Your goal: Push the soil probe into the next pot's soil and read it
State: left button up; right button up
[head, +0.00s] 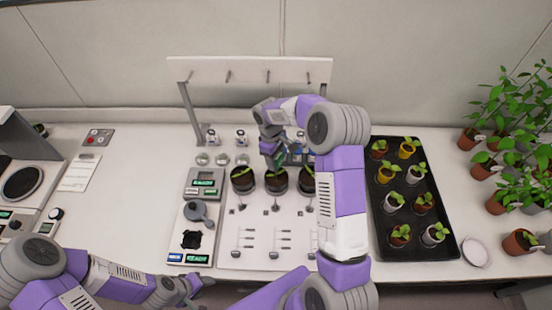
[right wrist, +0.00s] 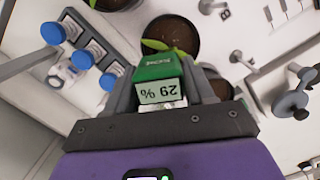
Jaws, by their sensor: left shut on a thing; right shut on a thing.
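My right gripper (head: 272,152) is shut on the green soil probe (right wrist: 158,68), above the back of the middle pot (head: 276,181). The probe's display reads 29 %, upside down in the right wrist view. The pot by the letter B (right wrist: 170,36), with dark soil and a green seedling, shows just behind the probe. The probe's lower end is hidden, so I cannot tell how deep it sits. The left pot (head: 243,180) and right pot (head: 308,187) flank the middle one. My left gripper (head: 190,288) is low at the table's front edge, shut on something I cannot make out.
Blue-capped bottles (right wrist: 82,59) stand behind the pots. A device with a READY display (head: 196,257) is left of the tool mat (head: 262,235). A black seedling tray (head: 413,205) stands right. My right arm covers part of the right pot.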

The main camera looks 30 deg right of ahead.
pick_arm(q)
jog(key=shift+s+f, duration=0.15)
jog(key=shift+f, duration=0.35)
pick_arm(e)
jog(key=shift+f, duration=0.2)
jog(key=o, duration=1.3)
jog(key=shift+r, duration=0.15)
jog(key=shift+w+r+p, duration=0.1)
jog(key=shift+r+p, duration=0.4)
jog(key=shift+r, duration=0.05)
jog(key=r+p, duration=0.1)
jog(key=r, duration=0.1)
jog(key=r+p, duration=0.3)
jog(key=r, duration=0.1)
jog(key=shift+w+a+r+p, duration=0.25)
jog(key=shift+a+r+p, duration=0.05)
jog(key=shift+r, duration=0.2)
pick_arm(q)
jog(key=r, duration=0.5)
jog(key=shift+w+d+r, duration=0.15)
jog(key=shift+w+r, duration=0.05)
jog(key=shift+w, duration=0.05)
pick_arm(e)
jog(key=shift+w, duration=0.1)
